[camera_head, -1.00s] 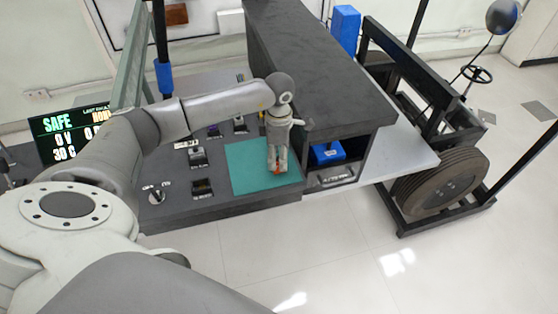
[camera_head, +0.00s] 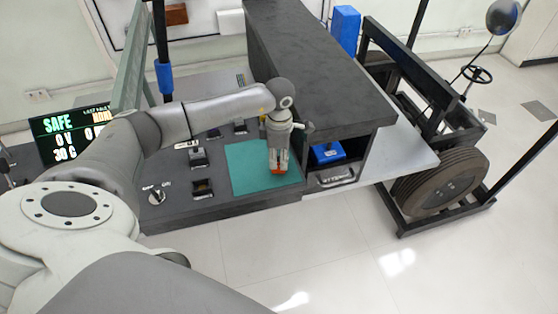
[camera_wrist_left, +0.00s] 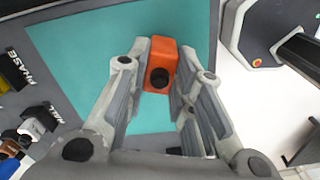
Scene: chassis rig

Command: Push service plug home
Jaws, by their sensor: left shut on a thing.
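The orange service plug (camera_wrist_left: 160,66) is between the fingers of my left gripper (camera_wrist_left: 158,72) in the left wrist view. Both fingers touch its sides, and a dark round hole shows on its face. In the head view my left gripper (camera_head: 278,168) points down over the teal mat (camera_head: 245,165), with a bit of the orange plug (camera_head: 279,171) at its fingertips. The gripper covers most of the plug there. I cannot tell whether the plug touches the mat. I cannot single out its socket. My right gripper is not in view.
Several black connectors (camera_head: 203,188) and a rotary switch (camera_head: 156,195) sit on the dark panel left of the mat. A dark raised housing (camera_head: 310,70) stands close to the gripper's right, with a blue block (camera_head: 328,152) in its opening. A screen (camera_head: 70,135) reads SAFE.

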